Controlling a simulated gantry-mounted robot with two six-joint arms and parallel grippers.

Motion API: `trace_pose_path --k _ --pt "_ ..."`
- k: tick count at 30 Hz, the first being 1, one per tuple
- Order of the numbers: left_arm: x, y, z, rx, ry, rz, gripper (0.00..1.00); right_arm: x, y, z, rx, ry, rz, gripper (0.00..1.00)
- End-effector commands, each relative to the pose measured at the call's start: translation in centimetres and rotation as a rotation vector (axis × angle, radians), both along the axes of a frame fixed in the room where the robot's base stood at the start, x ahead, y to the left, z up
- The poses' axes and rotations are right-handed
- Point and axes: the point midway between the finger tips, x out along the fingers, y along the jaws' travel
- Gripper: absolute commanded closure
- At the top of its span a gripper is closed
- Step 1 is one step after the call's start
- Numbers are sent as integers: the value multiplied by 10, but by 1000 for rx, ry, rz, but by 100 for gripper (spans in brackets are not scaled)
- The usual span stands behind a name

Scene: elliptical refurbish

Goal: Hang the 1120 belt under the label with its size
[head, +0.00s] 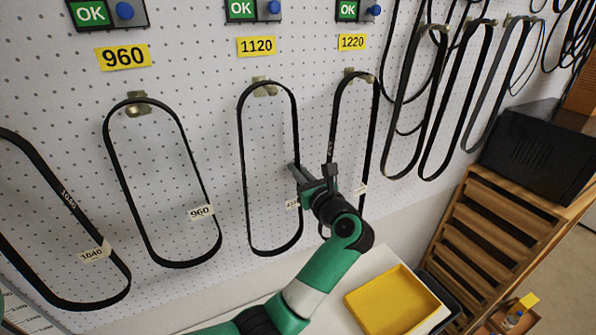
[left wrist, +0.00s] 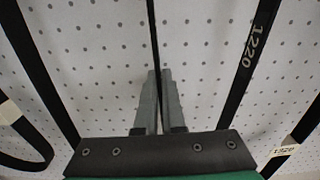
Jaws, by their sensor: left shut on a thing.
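The 1120 belt (head: 241,150) is a thin black loop. In the head view it hangs against the pegboard, its top at the metal hook (head: 264,88) below the yellow 1120 label (head: 257,46). Its size tag (head: 293,203) is partly hidden by my left arm. My left gripper (head: 297,174) is shut on the belt's right strand, at about mid-height. In the left wrist view the fingers (left wrist: 159,88) close around this strand (left wrist: 154,35). My right gripper is not in view.
The 960 belt (head: 113,160) hangs to the left and the 1220 belt (head: 375,120) close to the right, partly behind my arm. Green OK boxes (head: 241,10) sit above the labels. A yellow tray (head: 393,302) and wooden slatted rack (head: 490,240) stand at lower right.

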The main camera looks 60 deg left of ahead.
Motion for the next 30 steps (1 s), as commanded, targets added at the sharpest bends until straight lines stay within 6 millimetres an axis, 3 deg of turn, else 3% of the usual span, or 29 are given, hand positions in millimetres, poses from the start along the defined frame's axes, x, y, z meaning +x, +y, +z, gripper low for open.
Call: trace_pose_path --k 14,18,21,30 --pt "0 0 1 0 0 0 100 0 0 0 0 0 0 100" --pt "0 0 1 0 0 0 73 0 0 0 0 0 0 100" --pt "0 0 0 0 0 0 59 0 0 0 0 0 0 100" --pt "0 -2 0 0 0 -1 59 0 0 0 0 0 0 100"
